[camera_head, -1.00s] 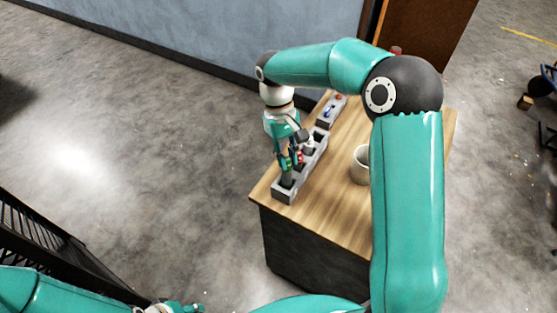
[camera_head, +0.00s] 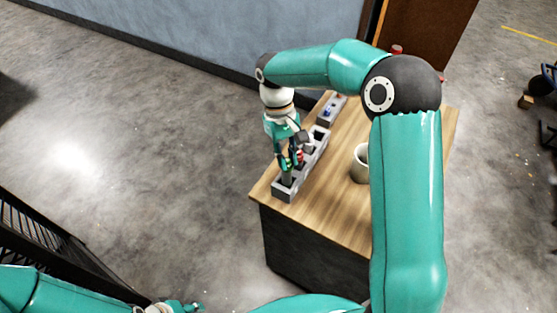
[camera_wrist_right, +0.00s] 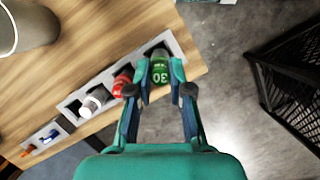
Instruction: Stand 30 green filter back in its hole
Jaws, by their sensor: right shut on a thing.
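The green filter marked 30 (camera_wrist_right: 160,70) is between the fingers of my right gripper (camera_wrist_right: 158,72) in the right wrist view, its number facing the camera. My right gripper (camera_head: 288,163) is shut on it over the near end of the grey holder (camera_head: 285,193). In the right wrist view the filter is over the end hole of the holder (camera_wrist_right: 178,47). How deep it sits cannot be told. My left gripper (camera_head: 178,307) is at the bottom edge of the head view, away from the table; its fingers are too unclear to judge.
A red filter (camera_wrist_right: 122,84) and a white-grey one (camera_wrist_right: 93,102) stand in the holder beside the green one. A smaller grey tray (camera_wrist_right: 42,138) lies farther along. A pale cup (camera_head: 360,164) stands on the wooden table (camera_head: 338,205). The holder is near the table's edge.

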